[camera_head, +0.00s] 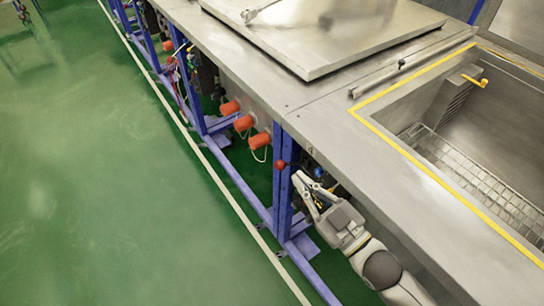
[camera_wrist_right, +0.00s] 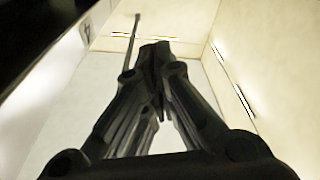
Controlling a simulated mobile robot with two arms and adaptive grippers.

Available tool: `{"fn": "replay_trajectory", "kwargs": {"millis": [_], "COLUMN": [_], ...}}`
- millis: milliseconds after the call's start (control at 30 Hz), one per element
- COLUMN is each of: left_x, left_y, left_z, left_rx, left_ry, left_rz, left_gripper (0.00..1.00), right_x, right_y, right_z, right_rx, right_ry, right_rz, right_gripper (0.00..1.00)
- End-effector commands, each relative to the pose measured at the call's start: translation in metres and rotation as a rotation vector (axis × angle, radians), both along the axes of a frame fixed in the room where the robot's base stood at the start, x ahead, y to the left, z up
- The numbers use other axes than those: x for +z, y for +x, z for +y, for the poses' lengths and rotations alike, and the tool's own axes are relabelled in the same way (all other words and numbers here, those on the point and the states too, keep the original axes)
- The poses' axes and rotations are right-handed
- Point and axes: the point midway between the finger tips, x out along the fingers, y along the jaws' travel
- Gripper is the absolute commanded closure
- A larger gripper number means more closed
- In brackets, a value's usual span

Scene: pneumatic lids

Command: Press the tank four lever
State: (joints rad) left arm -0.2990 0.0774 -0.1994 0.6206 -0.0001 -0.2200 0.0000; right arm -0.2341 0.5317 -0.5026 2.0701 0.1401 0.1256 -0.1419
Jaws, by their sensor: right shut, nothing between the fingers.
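My right gripper (camera_head: 301,181) reaches in from the lower right beside the tank bench's front edge. Its fingers are shut with nothing between them, and their tips meet in the right wrist view (camera_wrist_right: 155,52). A small red ball-shaped knob (camera_head: 280,164) sits at the blue post, just left of the fingertips; I cannot tell whether they touch. A thin dark rod (camera_wrist_right: 133,40) stands just left of the fingertips in the wrist view; I cannot tell whether it is the tank four lever. No label naming tank four is readable. My left gripper is not in view.
The open tank (camera_head: 480,140) has a yellow border and a wire grid inside. A closed metal lid (camera_head: 330,30) lies to its left. Several orange caps (camera_head: 243,123) stick out under the bench near blue posts (camera_head: 283,195).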

Motion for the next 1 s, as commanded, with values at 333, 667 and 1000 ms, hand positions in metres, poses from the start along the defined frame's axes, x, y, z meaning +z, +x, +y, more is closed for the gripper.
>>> {"fn": "replay_trajectory", "kwargs": {"millis": [333,667,1000], "left_x": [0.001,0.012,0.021], "left_y": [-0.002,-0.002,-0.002], "left_z": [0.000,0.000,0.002], "left_rx": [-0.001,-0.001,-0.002], "left_ry": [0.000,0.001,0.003], "left_rz": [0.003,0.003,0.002], "left_gripper": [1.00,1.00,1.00], "right_x": [0.001,0.011,-0.006], "right_y": [0.003,0.043,0.079], "right_z": [0.002,0.033,0.055], "right_rx": [-0.001,-0.001,-0.001], "right_ry": [0.000,0.002,-0.005], "right_rz": [0.000,-0.003,0.005], "right_gripper": [1.00,1.00,1.00]}}
